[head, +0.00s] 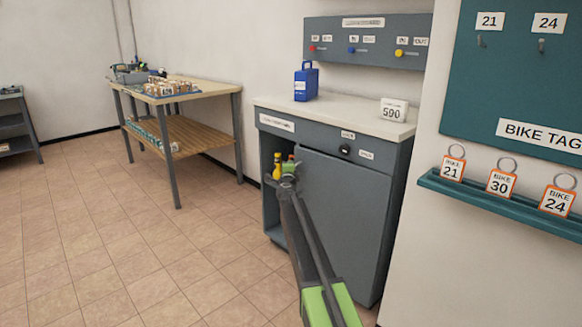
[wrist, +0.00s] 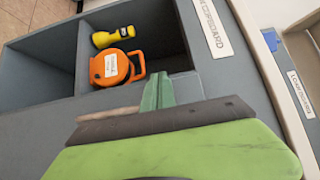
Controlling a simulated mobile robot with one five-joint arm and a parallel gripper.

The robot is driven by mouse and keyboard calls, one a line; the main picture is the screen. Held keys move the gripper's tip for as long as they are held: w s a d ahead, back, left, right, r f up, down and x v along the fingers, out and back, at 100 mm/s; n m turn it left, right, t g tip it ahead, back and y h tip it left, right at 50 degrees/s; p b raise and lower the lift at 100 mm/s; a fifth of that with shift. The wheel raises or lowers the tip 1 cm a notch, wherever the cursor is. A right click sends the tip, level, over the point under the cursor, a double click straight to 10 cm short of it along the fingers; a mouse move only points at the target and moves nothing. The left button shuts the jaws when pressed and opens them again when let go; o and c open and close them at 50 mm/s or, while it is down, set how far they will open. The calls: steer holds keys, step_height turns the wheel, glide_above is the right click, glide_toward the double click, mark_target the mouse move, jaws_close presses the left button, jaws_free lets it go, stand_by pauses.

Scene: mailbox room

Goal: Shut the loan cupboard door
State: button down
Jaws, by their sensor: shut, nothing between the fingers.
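The grey loan cupboard (head: 283,135) stands against the wall in the head view. Its door panel (head: 342,210) covers the right part of the front, and the left part is open. A yellow torch (wrist: 114,38) and an orange round case (wrist: 112,70) with a white label sit inside, seen through the opening in the wrist view. My gripper (head: 289,169) is shut and empty, at the opening near the door's left edge. Its green tips also show in the wrist view (wrist: 157,92). I cannot tell whether they touch the door.
A dark knob (head: 344,150) sits above the door between small labels. A blue can (head: 306,82) and a 590 card (head: 394,109) stand on the cupboard top. A wooden workbench (head: 205,92) stands to the left. The tiled floor (head: 150,245) between is clear.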

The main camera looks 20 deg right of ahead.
steer(key=s+a, duration=0.6)
steer(key=a, duration=0.5)
steer(key=shift+s, duration=0.4)
